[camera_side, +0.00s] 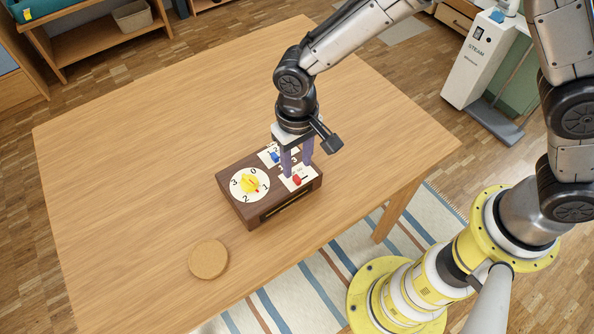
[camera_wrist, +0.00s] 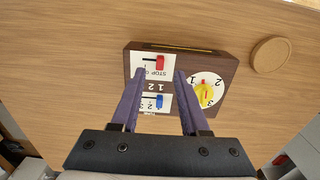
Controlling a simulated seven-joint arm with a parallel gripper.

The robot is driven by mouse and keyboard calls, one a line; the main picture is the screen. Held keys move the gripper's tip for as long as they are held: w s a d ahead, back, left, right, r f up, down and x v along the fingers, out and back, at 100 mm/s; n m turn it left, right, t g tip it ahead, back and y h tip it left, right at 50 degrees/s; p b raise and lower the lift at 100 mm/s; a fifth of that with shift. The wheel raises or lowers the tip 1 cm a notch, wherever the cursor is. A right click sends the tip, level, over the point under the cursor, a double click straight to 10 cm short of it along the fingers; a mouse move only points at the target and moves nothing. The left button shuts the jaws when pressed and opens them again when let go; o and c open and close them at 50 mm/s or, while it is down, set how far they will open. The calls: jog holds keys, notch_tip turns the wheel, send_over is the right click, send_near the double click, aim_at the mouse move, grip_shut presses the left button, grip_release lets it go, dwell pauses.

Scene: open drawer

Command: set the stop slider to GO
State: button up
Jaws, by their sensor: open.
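A dark brown box (camera_side: 240,209) stands on the table, with sliders and a dial on top. Its red slider knob (camera_side: 297,180) sits on a white plate marked STOP and, partly hidden, GO. In the wrist view the red knob (camera_wrist: 160,62) is at the right end of its short dark slot, with bare slot to its left; the lettering is too small to tell which word it is beside. My gripper (camera_side: 296,169) points down over the box, open and empty. In the wrist view its fingertips (camera_wrist: 160,73) are on either side of the knob, seemingly above it; contact cannot be told.
A blue slider (camera_wrist: 157,101) lies between my fingers in the wrist view. A yellow dial (camera_side: 250,184) with numbers is beside the sliders. A round cork mat (camera_side: 208,259) lies near the box. The rest of the wooden table (camera_side: 150,130) is clear.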

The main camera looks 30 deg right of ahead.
aim_at(297, 178)
jog(key=shift+f, duration=2.3)
grip_shut()
jog(key=shift+r, duration=0.1)
